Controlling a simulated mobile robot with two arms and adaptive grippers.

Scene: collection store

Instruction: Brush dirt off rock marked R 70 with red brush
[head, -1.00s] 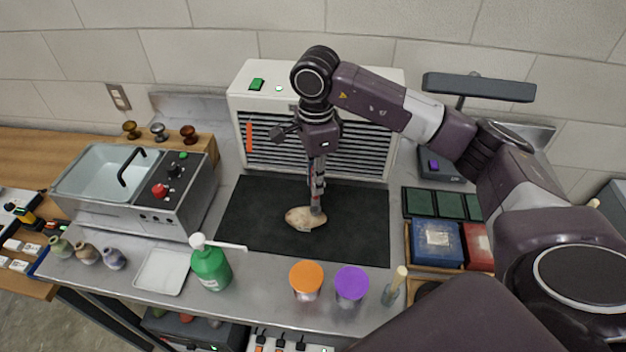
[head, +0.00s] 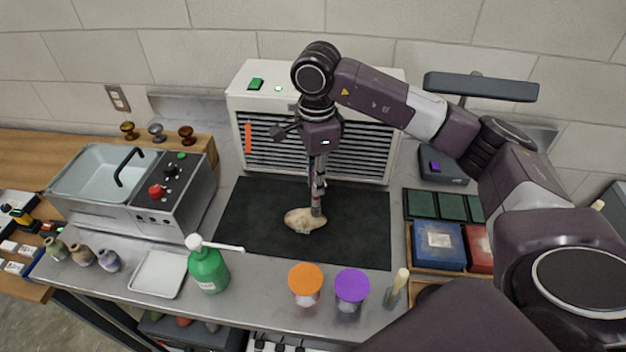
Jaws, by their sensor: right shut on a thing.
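A pale tan rock (head: 301,221) lies on the black mat (head: 255,235) in the middle of the bench; any marking on it is too small to read. My right gripper (head: 318,182) points straight down above the rock's right end. It is shut on a thin brush (head: 317,207) with a little red showing near the fingers. The brush's lower end is at the rock's right end and appears to touch it. The gripper's fingers hide most of the handle. My left gripper is not in view.
A white vented unit (head: 245,100) stands behind the mat. A green pump bottle (head: 208,270), an orange-lidded jar (head: 306,282) and a purple-lidded jar (head: 351,288) line the front. A sink unit (head: 175,205) is left; blue (head: 438,247) and red boxes sit right.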

